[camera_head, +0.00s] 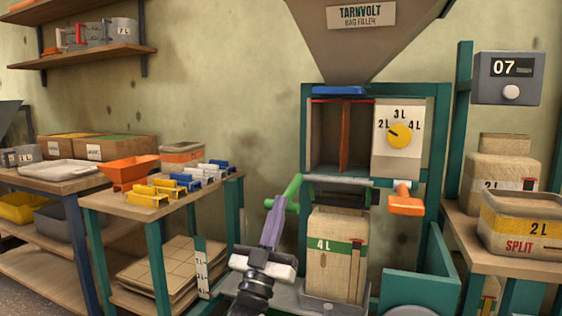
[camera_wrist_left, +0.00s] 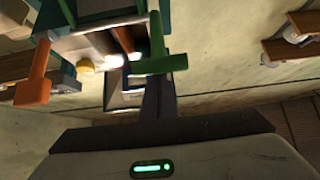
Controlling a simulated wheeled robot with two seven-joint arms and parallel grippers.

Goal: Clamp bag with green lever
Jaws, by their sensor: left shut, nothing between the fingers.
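The green lever (camera_head: 293,193) sticks out at the left end of the grey clamp bar (camera_head: 338,180) on the teal bag filler. The tan bag (camera_head: 337,262), with a green 4L band, stands upright below the bar on a grey platform. My left gripper (camera_head: 273,222) is shut and empty, its purple fingers at the lower end of the green lever. In the left wrist view the green lever (camera_wrist_left: 158,62) crosses just beyond the fingertips (camera_wrist_left: 157,82). I cannot tell whether they touch it. My right gripper is not in view.
An orange lever (camera_head: 405,201) sits at the bar's right end. A yellow dial (camera_head: 400,135) points toward 2L. A wooden table (camera_head: 110,205) with coloured clips and an orange scoop stands left. A teal bin (camera_head: 425,280) and a shelf with filled bags (camera_head: 525,222) stand right.

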